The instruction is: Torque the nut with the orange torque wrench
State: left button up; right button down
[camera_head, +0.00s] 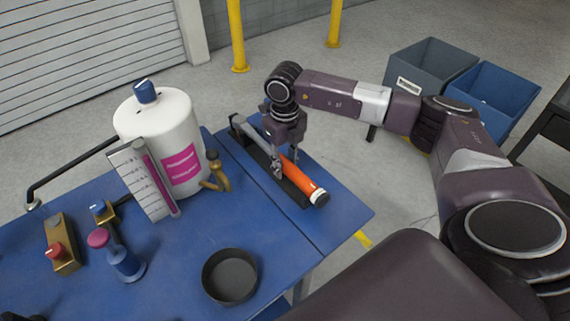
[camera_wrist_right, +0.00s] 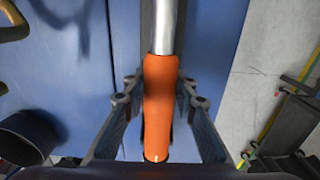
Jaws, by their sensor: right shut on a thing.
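The orange torque wrench (camera_head: 303,179) has an orange handle and a metal shaft. It lies along a long black holder (camera_head: 291,191) on the blue table; I cannot tell whether it touches the holder or is just above it. My right gripper (camera_head: 283,168) comes down from above and is shut on the handle. In the right wrist view the handle (camera_wrist_right: 158,105) runs between the fingers of my right gripper (camera_wrist_right: 158,99), with the shaft (camera_wrist_right: 168,25) pointing away. My left gripper is not in view. I see no nut.
The blue table (camera_head: 195,250) carries a white tank (camera_head: 150,118) with a pink label, a round black dish (camera_head: 230,276), a brass block with a red knob (camera_head: 60,245) and a blue-and-pink fitting (camera_head: 124,262). A grey bin (camera_head: 425,65) and a blue bin (camera_head: 490,95) stand behind my right arm.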

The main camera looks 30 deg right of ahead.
jog(key=shift+w+r+p, duration=0.2)
jog(key=shift+r+p, duration=0.15)
jog(key=shift+r, duration=0.15)
jog(key=shift+r+p, duration=1.8)
jog(key=shift+r, duration=1.3)
jog(key=shift+f, duration=0.1)
